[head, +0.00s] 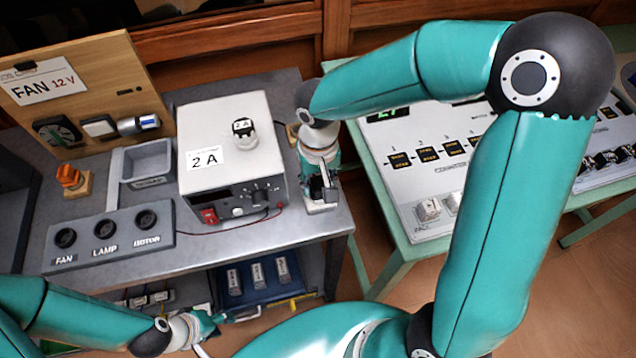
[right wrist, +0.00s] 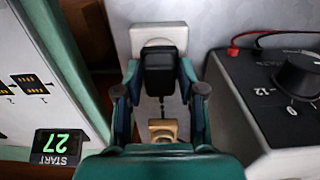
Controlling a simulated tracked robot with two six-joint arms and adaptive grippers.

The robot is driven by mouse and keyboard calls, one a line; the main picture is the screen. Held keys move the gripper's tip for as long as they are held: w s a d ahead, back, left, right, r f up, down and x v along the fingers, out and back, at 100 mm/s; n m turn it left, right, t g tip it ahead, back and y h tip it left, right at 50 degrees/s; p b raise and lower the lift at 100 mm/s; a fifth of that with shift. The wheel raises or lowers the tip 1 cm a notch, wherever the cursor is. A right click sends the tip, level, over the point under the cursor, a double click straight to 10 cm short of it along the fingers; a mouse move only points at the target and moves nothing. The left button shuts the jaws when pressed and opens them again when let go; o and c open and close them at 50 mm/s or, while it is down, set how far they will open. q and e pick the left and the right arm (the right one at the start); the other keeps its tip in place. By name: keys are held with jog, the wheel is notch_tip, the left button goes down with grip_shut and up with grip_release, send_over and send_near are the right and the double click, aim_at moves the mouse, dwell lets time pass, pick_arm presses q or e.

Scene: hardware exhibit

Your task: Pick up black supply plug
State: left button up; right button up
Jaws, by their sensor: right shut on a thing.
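The black supply plug (right wrist: 159,74) sits between the two fingers of my right gripper (right wrist: 160,90) in the right wrist view. My right gripper is shut on it. The plug is in front of a white socket block (right wrist: 158,38) and appears to be against it; whether its pins are seated is hidden. In the head view my right gripper (head: 319,188) points down at the right end of the grey bench and largely hides the plug. My left gripper (head: 212,322) is low at the left, in front of the bench; its finger opening is unclear.
A white power supply (head: 228,130) marked 2 A stands just left of my right gripper. A grey panel (head: 110,237) with FAN, LAMP and MOTOR sockets is at the bench front. A sloped control console (head: 430,185) stands to the right. A small beige block (right wrist: 163,131) is near the plug.

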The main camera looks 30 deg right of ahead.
aim_at(318, 181)
jog(key=shift+r, duration=0.15)
notch_tip(318, 181, up, 20)
jog(key=p, duration=0.1)
dwell(0.3)
